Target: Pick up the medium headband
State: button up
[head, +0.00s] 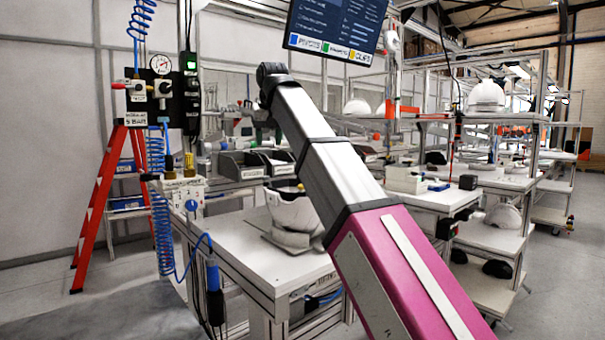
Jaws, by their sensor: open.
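My arm crosses the middle of the head view from the lower right up to a dark joint. Beyond that joint, the small grey end of my arm with my gripper (241,110) shows above the workbench, near the dark bins. It is open, and I see nothing held in it; its fingers are small and hard to make out. I cannot pick out the medium headband with certainty. Dark labelled bins (240,172) stand at the back of the bench, and their contents are not clear. A white helmet shell (290,212) sits open side up on a stand, partly behind my arm.
The white workbench (235,240) has bare room at its front left. A black panel with a gauge (160,65) and blue coiled hoses stands left. A red ladder (100,200) is behind it. A monitor (335,25) hangs above. More benches with helmet shells stand right.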

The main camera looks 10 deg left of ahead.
aim_at(272, 185)
jog(key=k+l, duration=0.35)
jog(key=l, duration=0.15)
jog(key=k+l, duration=0.4)
